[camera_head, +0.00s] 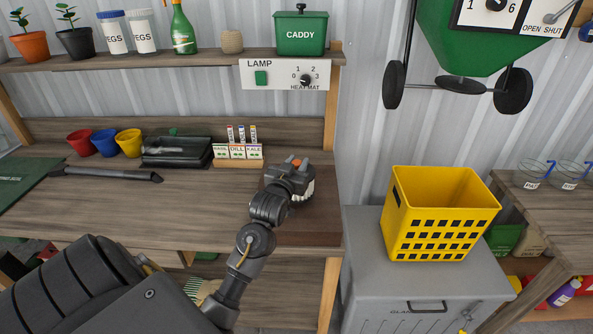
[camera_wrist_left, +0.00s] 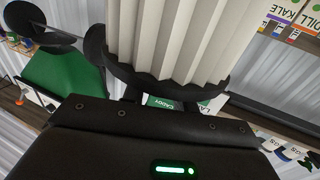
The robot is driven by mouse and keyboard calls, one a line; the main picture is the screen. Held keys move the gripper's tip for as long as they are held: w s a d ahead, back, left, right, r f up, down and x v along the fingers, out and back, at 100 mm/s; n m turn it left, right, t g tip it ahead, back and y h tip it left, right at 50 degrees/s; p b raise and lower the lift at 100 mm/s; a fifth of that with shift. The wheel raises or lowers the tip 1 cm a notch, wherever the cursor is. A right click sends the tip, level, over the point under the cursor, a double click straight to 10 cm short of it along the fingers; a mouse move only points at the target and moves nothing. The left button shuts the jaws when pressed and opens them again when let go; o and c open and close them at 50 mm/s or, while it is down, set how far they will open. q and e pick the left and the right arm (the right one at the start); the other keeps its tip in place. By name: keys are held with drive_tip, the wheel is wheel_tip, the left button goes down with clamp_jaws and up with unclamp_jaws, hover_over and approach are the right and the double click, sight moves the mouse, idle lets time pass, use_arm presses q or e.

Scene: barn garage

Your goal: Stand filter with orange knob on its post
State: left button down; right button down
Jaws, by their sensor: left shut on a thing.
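The filter (camera_wrist_left: 180,38) shows large in the left wrist view, with cream pleats and a black end rim. In the head view, a small pale pleated part of the filter (camera_head: 309,189) shows beside my left gripper (camera_head: 294,178), with an orange knob (camera_head: 297,161) at the top. My left gripper is shut on the filter, over the right end of the wooden bench. The hand hides much of the filter, and I cannot tell whether its lower end touches anything. I cannot make out the post. My right gripper is not in view.
The wooden bench (camera_head: 200,205) holds a dark bar (camera_head: 105,174), coloured pots, a black tray (camera_head: 176,151) and a seed packet rack (camera_head: 238,163) behind the hand. A yellow crate (camera_head: 440,215) stands on a grey cabinet (camera_head: 375,290) at right. The bench's middle is clear.

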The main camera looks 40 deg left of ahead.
use_arm(q)
drive_tip(key=shift+f, duration=1.25)
drive_tip(key=shift+f, duration=0.1)
drive_tip(key=shift+f, duration=0.1)
drive_tip(key=c, duration=1.1)
unclamp_jaws()
